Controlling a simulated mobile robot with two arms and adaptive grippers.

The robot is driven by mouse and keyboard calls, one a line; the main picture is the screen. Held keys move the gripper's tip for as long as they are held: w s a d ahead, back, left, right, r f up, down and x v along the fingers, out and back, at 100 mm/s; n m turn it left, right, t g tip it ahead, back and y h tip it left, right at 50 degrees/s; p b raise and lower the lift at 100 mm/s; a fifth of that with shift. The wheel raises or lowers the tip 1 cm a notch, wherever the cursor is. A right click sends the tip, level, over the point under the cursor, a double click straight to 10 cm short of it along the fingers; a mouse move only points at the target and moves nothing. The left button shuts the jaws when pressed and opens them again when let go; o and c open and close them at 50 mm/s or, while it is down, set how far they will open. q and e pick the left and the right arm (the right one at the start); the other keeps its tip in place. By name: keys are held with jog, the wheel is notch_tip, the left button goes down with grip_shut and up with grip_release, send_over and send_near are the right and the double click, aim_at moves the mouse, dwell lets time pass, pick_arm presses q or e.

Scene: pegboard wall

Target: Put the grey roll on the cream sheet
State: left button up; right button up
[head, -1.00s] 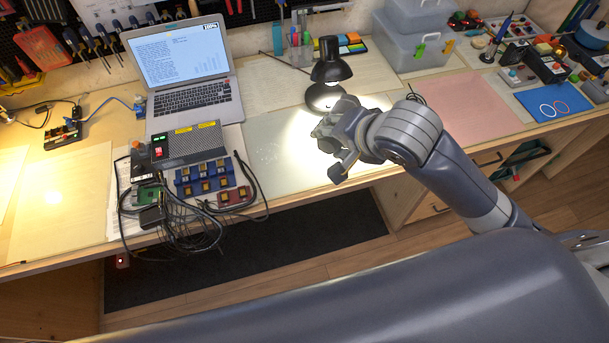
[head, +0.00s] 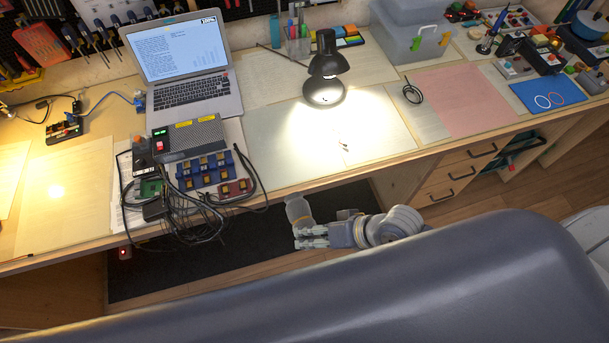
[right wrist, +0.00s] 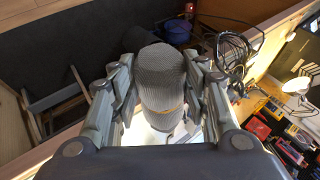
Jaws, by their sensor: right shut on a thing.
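The grey roll (head: 297,208) is a mesh-textured cylinder; in the right wrist view it stands between my fingers (right wrist: 162,75), with a small orange mark low on it. My right gripper (head: 306,236) is shut on it, in front of the bench's front edge, with dark mat and floor behind it in the head view. My left gripper is out of view.
A black desk lamp (head: 326,70) stands at the back of the whitish sheet. A pink sheet (head: 460,98) and blue mat (head: 548,93) lie right.

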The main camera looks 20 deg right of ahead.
jog(key=shift+w, duration=0.1)
jog(key=w+d+f+p, duration=0.1)
jog(key=w, duration=0.4)
jog(key=w+d+f+p, duration=0.1)
jog(key=w+d+f, duration=0.1)
jog(key=w, duration=0.3)
jog(key=w+d+f+p, duration=0.1)
jog(key=w, duration=0.4)
jog(key=shift+w+d+f+p, duration=0.15)
jog(key=shift+d+f+p, duration=0.15)
jog(key=shift+p, duration=0.1)
jog(key=o, duration=1.2)
jog(key=shift+f, duration=0.1)
jog(key=shift+o, duration=0.2)
